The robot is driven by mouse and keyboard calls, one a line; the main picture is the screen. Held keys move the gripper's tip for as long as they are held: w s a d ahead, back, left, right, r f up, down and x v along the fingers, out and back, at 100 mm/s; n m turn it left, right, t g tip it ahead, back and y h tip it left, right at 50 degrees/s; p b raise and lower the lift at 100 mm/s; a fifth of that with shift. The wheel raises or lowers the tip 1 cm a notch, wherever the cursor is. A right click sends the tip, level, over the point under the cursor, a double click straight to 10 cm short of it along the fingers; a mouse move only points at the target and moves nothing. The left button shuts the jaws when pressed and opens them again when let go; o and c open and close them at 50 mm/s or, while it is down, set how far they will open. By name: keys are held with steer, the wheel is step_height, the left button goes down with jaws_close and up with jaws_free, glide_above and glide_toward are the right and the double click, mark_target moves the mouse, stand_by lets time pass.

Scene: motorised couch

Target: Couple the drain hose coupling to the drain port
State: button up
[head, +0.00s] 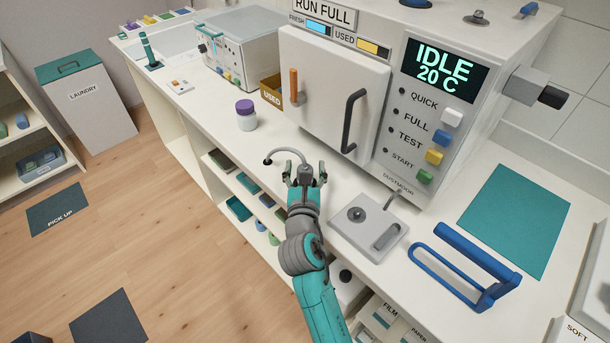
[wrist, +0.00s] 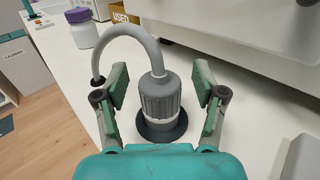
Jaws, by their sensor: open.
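The drain hose coupling (wrist: 160,97) is a grey ribbed cap, with a grey hose (wrist: 128,30) arching from its top to a small black fitting at the counter's left edge. It stands upright over a pale collar on a dark round base (wrist: 162,130). I cannot tell whether this base is the drain port. My gripper (wrist: 160,88) is open, with one teal-padded finger on each side of the coupling and gaps showing. In the head view, my gripper (head: 304,176) is low over the counter, hiding most of the coupling, and the hose (head: 288,152) shows behind it.
The machine's white door (head: 330,85) with a black handle is behind my gripper. A grey plate (head: 345,235) with a knob and lever lies to the right, then a blue frame (head: 465,262). A purple-lidded jar (head: 246,120) stands left. A teal mat (head: 515,218) is clear.

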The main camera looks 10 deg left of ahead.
steer(key=c, duration=1.3)
steer(key=shift+o, duration=0.2)
